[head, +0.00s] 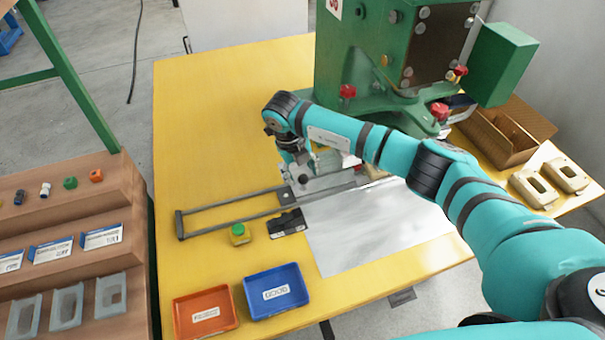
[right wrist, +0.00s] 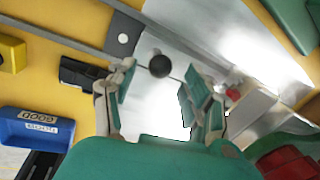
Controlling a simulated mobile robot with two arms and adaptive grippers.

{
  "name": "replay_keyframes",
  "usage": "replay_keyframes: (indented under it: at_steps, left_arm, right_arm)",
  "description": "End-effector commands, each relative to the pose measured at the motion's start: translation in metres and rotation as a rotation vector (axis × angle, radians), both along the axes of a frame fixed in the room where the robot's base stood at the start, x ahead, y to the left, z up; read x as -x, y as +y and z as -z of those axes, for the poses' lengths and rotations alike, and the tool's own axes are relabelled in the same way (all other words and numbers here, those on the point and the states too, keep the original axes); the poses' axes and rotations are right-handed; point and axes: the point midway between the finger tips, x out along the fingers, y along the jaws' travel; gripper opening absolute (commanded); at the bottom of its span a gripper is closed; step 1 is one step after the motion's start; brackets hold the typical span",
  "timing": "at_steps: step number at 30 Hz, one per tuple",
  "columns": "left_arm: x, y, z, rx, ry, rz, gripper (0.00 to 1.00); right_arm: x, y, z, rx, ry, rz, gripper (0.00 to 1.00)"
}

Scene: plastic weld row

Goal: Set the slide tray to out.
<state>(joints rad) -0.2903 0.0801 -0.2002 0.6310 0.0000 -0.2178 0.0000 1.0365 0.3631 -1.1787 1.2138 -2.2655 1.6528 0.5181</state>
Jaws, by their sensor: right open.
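The slide tray (head: 325,183) is a grey metal plate on two long rails (head: 225,195). It sits at the right part of the rails, by the green press, and the left part of the rails is empty. In the right wrist view the tray plate (right wrist: 186,58) carries a round dark knob (right wrist: 160,66). My right gripper (head: 299,172) is above the tray's left end, pointing down. In the right wrist view the open fingers (right wrist: 160,76) stand on either side of the knob; I cannot tell whether they touch it. My left gripper is not in view.
The green press (head: 345,60) stands behind the tray. A cardboard box (head: 505,135) is at right. The table's left back is clear.

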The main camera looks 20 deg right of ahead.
Motion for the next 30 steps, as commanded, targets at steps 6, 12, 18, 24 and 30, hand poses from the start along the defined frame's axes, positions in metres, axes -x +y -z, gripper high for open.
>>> replay_keyframes:
  at_steps: [6,12,18,24,30]
  left_arm:
    - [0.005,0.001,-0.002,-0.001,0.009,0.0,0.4]
    - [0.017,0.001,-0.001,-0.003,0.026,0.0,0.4]
    - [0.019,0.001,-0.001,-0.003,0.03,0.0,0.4]
    - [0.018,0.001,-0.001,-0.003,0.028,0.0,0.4]
    - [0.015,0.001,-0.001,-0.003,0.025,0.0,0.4]
  right_arm:
    - [-0.001,-0.004,0.022,0.0,0.001,0.001,0.52]
    - [-0.001,-0.005,0.026,0.0,0.0,0.0,0.52]
    - [-0.001,-0.005,0.026,-0.001,0.0,0.0,0.44]
    - [-0.001,-0.005,0.026,-0.001,0.0,0.0,0.18]
    - [-0.001,-0.005,0.025,-0.001,0.0,0.001,0.0]
